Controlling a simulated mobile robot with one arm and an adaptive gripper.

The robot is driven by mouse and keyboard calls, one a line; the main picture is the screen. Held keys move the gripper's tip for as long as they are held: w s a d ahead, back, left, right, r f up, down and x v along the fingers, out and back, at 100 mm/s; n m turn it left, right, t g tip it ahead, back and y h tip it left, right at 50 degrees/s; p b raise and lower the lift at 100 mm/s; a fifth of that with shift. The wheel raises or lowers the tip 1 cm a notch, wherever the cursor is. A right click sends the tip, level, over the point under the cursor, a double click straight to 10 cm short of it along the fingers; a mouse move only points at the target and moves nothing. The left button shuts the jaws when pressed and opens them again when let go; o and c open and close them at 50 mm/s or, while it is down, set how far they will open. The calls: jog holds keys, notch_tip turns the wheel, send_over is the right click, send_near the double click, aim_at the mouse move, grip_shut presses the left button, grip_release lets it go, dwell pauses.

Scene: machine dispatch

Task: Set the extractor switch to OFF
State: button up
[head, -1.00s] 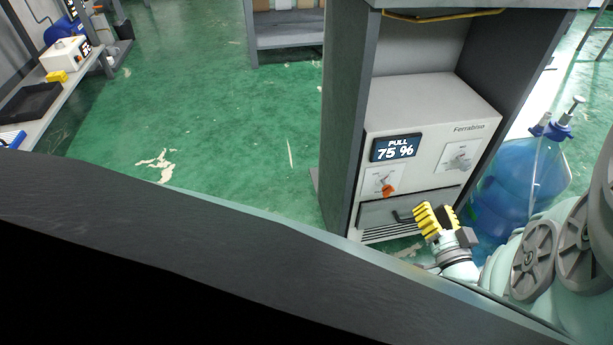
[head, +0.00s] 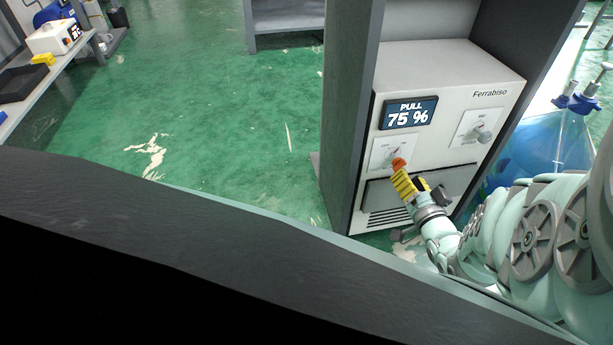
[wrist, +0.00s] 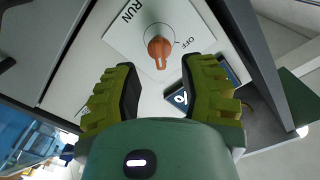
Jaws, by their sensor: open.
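The extractor switch is an orange knob (head: 398,163) on a white plate at the left of the Ferrabiso machine's front (head: 448,115). In the wrist view the knob (wrist: 158,48) sits on its plate (wrist: 190,22), with RUN at the upper left and OFF at the right. Its handle points down in that picture, at neither word; the exact setting is unclear. My gripper (head: 408,182) is just below the knob in the head view. The wrist view shows its yellow fingers (wrist: 160,78) apart, with nothing between them and the knob just beyond their tips.
A display (head: 409,113) above the switch reads PULL 75 %. A second plate with a grey knob (head: 480,134) is at the right. A drawer-like panel and vents lie below. The grey cabinet wall (head: 345,120) borders the left side; a blue bottle (head: 550,150) stands at the right.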

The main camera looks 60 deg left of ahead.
aim_at(397, 165)
jog(key=b+x, duration=0.1)
jog(key=x, duration=0.2)
jog(key=b+x, duration=0.1)
jog(key=x, duration=0.1)
jog(key=shift+a+f+b, duration=0.2)
jog(key=shift+a+b, duration=0.1)
jog(key=shift+a, duration=0.15)
jog(key=shift+w+a+r, duration=0.15)
jog(key=shift+w+a, duration=0.15)
jog(key=shift+a, duration=0.2)
jog(key=shift+o, duration=0.2)
grip_shut()
